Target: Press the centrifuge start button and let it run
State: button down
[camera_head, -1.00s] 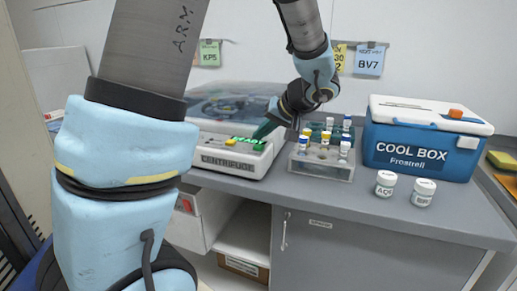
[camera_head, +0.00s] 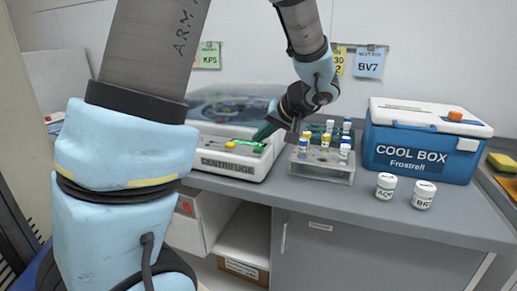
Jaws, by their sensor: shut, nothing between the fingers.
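The white centrifuge (camera_head: 228,166) stands on the counter at the left, labelled CENTRIFUGE on its front, with a clear lid (camera_head: 225,104) over a dark rotor. Its front panel carries a yellow button (camera_head: 230,145) and a bright green start button (camera_head: 246,142). My arm hides the centrifuge's left side.
A rack (camera_head: 322,169) of capped tubes stands close right of the gripper. A blue cool box (camera_head: 425,148) and two white jars, one left (camera_head: 385,186) and one right (camera_head: 423,195), stand farther right. The counter's front strip (camera_head: 330,196) is clear.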

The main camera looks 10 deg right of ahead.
jog(key=shift+f+b, duration=0.25)
jog(key=shift+b, duration=0.15)
dwell(0.5)
jog(key=shift+f+b, duration=0.25)
jog(key=shift+b, duration=0.2)
